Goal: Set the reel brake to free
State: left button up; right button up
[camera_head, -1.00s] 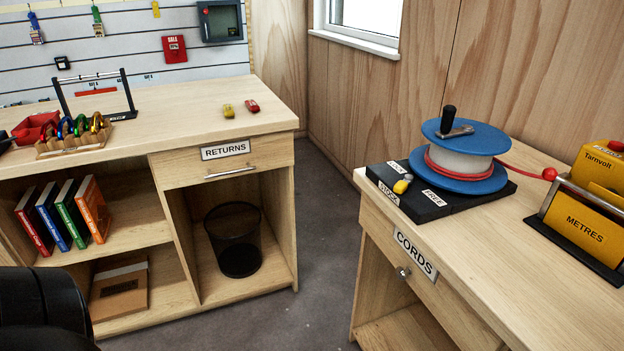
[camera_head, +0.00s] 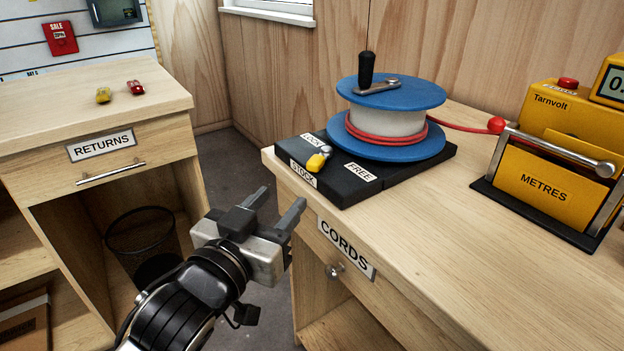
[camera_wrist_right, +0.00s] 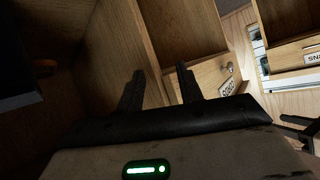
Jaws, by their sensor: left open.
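The reel (camera_head: 388,118) has blue flanges, a white drum with red cord and a black-handled crank, and stands on a black base (camera_head: 415,172). The brake lever with its yellow knob (camera_head: 316,163) is at the base's front left, by the LOCK label (camera_head: 312,140) and apart from the FREE label (camera_head: 361,172). My left gripper (camera_head: 274,208) is open and empty, in front of the cords bench, below and left of the lever and not touching it. My right gripper (camera_wrist_right: 160,88) shows in the right wrist view with its fingers apart and nothing between them.
The reel is on the wooden cords bench (camera_head: 480,230). A red cord runs right to a red ball (camera_head: 496,125) by the yellow metres counter (camera_head: 550,180). The returns bench (camera_head: 60,125) is at left, with a floor gap between.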

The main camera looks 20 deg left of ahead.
aim_at(313, 166)
pick_arm(q)
jog(key=w+b, duration=0.1)
jog(key=w, duration=0.3)
jog(key=w+d+b, duration=0.1)
jog(key=w, duration=0.2)
jog(key=w+b, duration=0.1)
jog(key=w, duration=0.3)
jog(key=shift+w+d+b, duration=0.3)
jog(key=shift+w, duration=0.05)
pick_arm(e)
notch_tip(313, 166, down, 7)
jog(key=w+a+g, duration=0.1)
jog(key=shift+a+y, duration=0.3)
jog(key=shift+a, duration=0.05)
pick_arm(q)
grip_shut()
jog(key=shift+d, duration=0.1)
pick_arm(e)
jog(key=shift+w+r, duration=0.1)
